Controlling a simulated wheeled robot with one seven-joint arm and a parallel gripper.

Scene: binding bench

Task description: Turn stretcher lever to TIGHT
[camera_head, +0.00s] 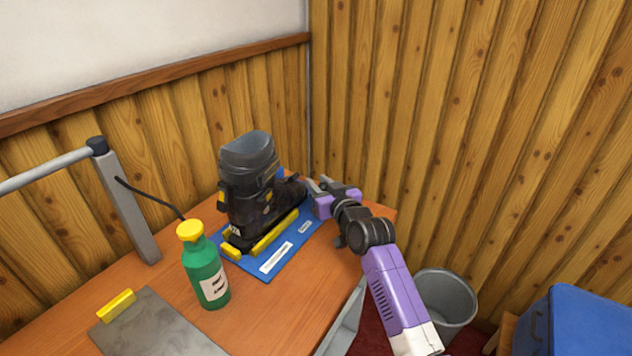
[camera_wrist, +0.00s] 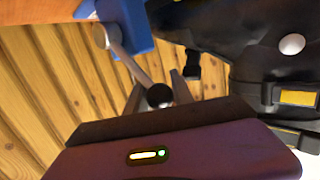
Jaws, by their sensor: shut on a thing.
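The stretcher lever (camera_wrist: 125,60) shows in the wrist view as a thin pale rod. It runs from a round pivot beside a blue block (camera_wrist: 125,18) to a dark ball knob (camera_wrist: 159,96). My gripper (camera_wrist: 158,92) is shut on the knob, with one finger on each side. In the head view my gripper (camera_head: 317,186) is at the toe end of a black boot (camera_head: 250,190), and the lever is hidden there. The boot stands on a blue base (camera_head: 262,262) with yellow bars. The base has white labels, too small to read, so I cannot tell the lever's setting.
A green bottle (camera_head: 205,275) with a yellow cap stands left of the base. A grey plate (camera_head: 155,328) with a yellow handle lies at the front of the bench. Wood-panelled walls are close behind. A grey bin (camera_head: 445,300) and a blue box (camera_head: 590,325) are at the right.

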